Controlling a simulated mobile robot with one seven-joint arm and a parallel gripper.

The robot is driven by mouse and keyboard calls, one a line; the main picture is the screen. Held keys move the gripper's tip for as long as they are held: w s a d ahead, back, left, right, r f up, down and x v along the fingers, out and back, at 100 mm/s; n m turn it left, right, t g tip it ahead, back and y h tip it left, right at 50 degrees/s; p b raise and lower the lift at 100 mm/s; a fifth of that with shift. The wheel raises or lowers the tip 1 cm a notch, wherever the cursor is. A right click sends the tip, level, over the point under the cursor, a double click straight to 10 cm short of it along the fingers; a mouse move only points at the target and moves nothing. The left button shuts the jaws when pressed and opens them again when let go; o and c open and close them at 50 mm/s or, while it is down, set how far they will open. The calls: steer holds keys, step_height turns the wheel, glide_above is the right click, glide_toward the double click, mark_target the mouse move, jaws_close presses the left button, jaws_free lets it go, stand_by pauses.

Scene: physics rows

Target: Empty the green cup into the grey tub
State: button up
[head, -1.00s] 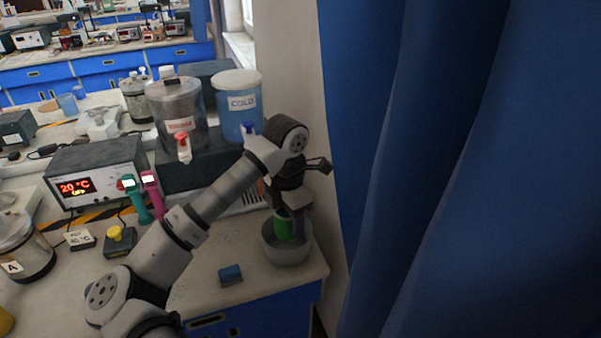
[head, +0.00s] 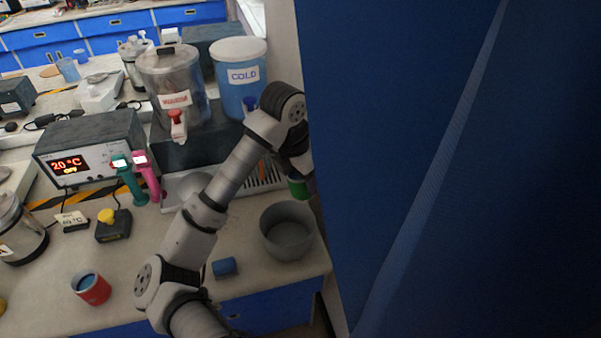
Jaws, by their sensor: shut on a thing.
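The green cup (head: 298,188) is held in my gripper (head: 305,177), above the back right rim of the grey tub (head: 268,232). Only part of the cup shows, between my wrist and the blue curtain, so its mouth and contents are hidden. It looks tilted, but I cannot tell how far. The gripper's fingers are mostly hidden by the wrist and the curtain. The grey tub stands upright on the bench near its right end, apart from the cup. Its inside is grey, and I cannot tell what is in it.
The blue curtain (head: 400,170) hangs close on the right. A blue block (head: 224,267) and a red cup (head: 91,288) are on the bench in front. Behind stand the COLD container (head: 240,85), a clear dispenser (head: 172,85) and the temperature unit (head: 90,150).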

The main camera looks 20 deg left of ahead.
steer(key=shift+w+d+f+t+h, duration=0.15)
steer(key=shift+f+t+h, duration=0.45)
steer(key=shift+t, duration=0.25)
steer(key=shift+w+d+f+t+h, duration=0.1)
steer(key=shift+f+t+h, duration=0.5)
steer(key=shift+t, duration=0.25)
steer(key=shift+f, duration=0.35)
steer(key=shift+w+t, duration=0.1)
steer(key=shift+t, duration=0.4)
steer(key=shift+f+t+h, duration=0.3)
steer(key=shift+f+h, duration=0.1)
steer(key=shift+f, duration=0.1)
steer(key=shift+a+f+t+h, duration=0.1)
steer(key=shift+f+t+h, duration=0.2)
steer(key=shift+t, duration=0.1)
steer(key=t, duration=0.1)
steer(key=t+h, duration=0.1)
steer(key=f+t+h, duration=0.1)
steer(key=t, duration=0.1)
steer(key=shift+s+a+p, duration=0.15)
steer(key=shift+s+p, duration=0.1)
steer(key=shift+p, duration=0.05)
steer(key=shift+h+b, duration=0.3)
steer(key=shift+b, duration=0.35)
steer(key=shift+t, duration=0.4)
